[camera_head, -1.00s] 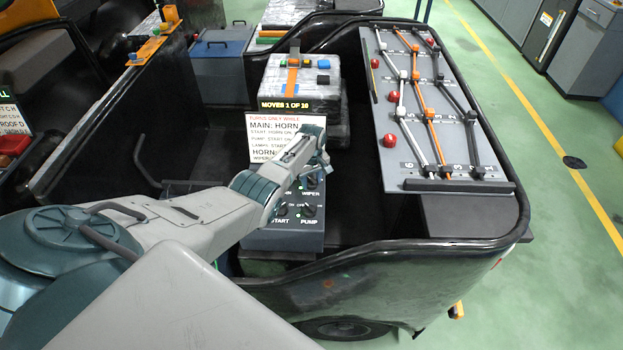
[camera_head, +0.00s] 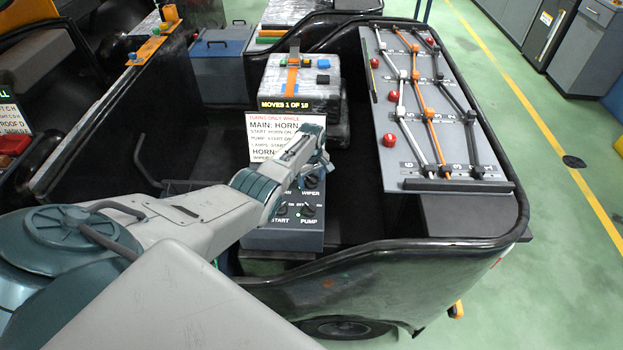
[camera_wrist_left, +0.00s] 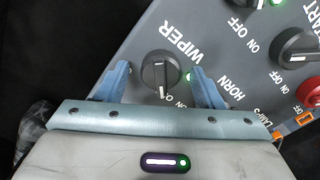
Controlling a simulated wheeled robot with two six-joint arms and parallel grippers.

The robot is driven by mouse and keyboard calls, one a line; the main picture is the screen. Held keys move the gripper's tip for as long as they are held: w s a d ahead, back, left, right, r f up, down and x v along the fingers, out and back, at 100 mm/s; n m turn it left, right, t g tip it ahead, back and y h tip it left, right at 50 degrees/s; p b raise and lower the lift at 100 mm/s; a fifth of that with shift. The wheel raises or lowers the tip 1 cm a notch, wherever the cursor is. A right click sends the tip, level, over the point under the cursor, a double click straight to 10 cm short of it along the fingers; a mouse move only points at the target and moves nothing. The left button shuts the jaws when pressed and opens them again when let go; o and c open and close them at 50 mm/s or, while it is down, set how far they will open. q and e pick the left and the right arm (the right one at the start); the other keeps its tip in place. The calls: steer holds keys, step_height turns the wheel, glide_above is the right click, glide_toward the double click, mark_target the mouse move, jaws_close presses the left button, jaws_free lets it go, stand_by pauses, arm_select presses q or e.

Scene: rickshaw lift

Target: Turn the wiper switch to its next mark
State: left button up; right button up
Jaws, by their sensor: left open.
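The wiper switch (camera_wrist_left: 160,72) is a dark round knob with a raised grip and a white pointer line. In the left wrist view it sits on the grey switch panel (camera_wrist_left: 228,62) beside the printed word WIPER, its pointer toward the bottom of the picture. My left gripper (camera_wrist_left: 160,82) is open, with one blue finger on each side of the knob; I cannot tell whether they touch it. In the head view my left gripper (camera_head: 318,163) is over the panel (camera_head: 262,237), close to the wiper knob (camera_head: 311,181), which is partly covered.
A sign with printed rules (camera_head: 270,138) stands behind the panel. Other knobs, including the pump one (camera_head: 308,211), sit close by. A dark cart rim (camera_head: 400,247) runs in front, and a board with coloured rods (camera_head: 437,110) stands to the right.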

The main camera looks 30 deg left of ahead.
mark_target(311, 179)
arm_select(q)
step_height(311, 179, up, 11)
stand_by(0.7)
steer(key=shift+f, duration=0.1)
